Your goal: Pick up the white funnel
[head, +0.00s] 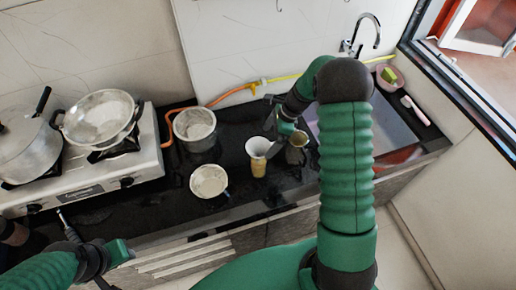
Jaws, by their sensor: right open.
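The white funnel (259,146) stands upright with its wide mouth up, in the top of a yellowish cup or jar (258,168) on the black counter. My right gripper (274,143) is open, just right of the funnel and close to its rim; the view does not show whether they touch. A brownish clay pot (297,150) stands right behind this gripper, partly hidden by it and my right arm. My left gripper (98,262) is low at the left, in front of the counter and far from the funnel; its fingers are unclear.
A metal pot (194,140) and a pale-filled cup (209,184) stand left of the funnel. A stove (85,180) with a lidded pot (25,150) and a strainer pan (100,118) is further left. A hose (235,91) runs behind. The sink (390,125) is at right.

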